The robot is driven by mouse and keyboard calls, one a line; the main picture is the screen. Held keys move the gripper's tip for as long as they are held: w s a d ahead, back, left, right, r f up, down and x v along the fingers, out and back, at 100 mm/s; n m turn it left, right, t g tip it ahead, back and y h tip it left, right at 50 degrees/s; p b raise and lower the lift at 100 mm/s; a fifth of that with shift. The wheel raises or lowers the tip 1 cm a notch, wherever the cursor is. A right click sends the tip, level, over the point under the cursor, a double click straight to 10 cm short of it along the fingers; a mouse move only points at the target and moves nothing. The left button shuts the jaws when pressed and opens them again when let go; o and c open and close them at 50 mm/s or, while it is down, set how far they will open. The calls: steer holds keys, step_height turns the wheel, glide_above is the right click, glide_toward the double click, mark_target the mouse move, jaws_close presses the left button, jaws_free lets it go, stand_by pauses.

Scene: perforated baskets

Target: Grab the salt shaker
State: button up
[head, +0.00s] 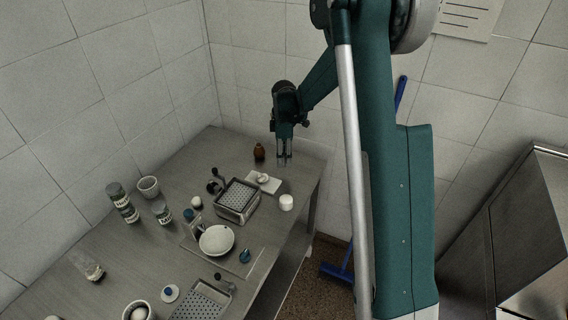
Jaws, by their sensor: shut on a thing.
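My gripper (284,158) hangs, pointing down, above the far right end of the steel table (222,152). It is shut on a small pale, glassy-looking thing (284,149). This looks like the salt shaker, but it is too small and too covered by the fingers to be sure. I cannot tell how far it is above the tabletop.
A perforated metal basket (237,201), a white plate (217,240) and a white jar (286,202) stand nearer. A second perforated basket (201,303) is in front. Tiled walls close off the back and left.

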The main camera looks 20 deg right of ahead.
steer(key=shift+r, duration=1.8)
